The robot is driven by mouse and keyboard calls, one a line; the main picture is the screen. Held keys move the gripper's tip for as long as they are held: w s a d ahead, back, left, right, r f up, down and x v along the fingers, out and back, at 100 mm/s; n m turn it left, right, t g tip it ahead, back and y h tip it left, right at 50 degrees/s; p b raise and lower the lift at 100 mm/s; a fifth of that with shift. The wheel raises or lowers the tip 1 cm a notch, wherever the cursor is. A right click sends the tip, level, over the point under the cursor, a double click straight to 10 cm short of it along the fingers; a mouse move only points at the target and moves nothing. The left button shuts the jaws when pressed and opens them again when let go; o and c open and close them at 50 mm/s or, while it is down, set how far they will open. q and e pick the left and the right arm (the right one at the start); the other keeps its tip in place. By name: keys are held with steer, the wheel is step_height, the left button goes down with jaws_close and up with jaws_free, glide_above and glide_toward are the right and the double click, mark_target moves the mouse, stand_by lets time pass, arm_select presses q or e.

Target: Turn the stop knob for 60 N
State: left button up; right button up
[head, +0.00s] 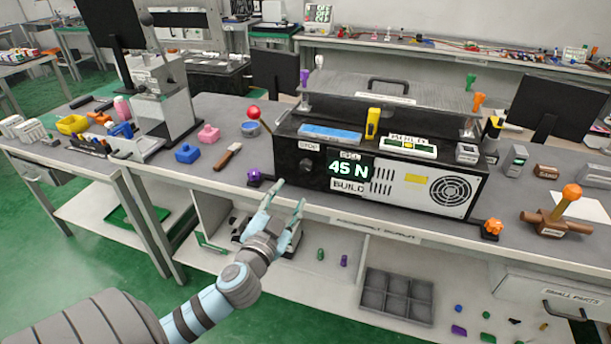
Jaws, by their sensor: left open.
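The black machine (286,150) stands on the grey bench. At the left end of its front is a dark round stop knob (307,166) under a small STOP label (309,146). To its right a display (348,170) reads 45 N in pale green, with a BUILD label (348,186) below. My left gripper (289,194) is open and empty, in front of the bench edge, below and a little left of the knob, apart from it. The knob is dark, so its turn position cannot be told. My right gripper is not in view.
A purple knob (254,175) and an orange knob (492,228) sit at the bench's front edge. A grey divided tray (397,295) lies on the lower shelf.

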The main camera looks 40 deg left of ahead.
mark_target(306, 166)
arm_select(q)
steer(key=x, duration=1.3)
steer(key=shift+a, duration=0.1)
jaws_close()
steer(key=shift+m+p, duration=0.3)
steer(key=shift+p, duration=0.05)
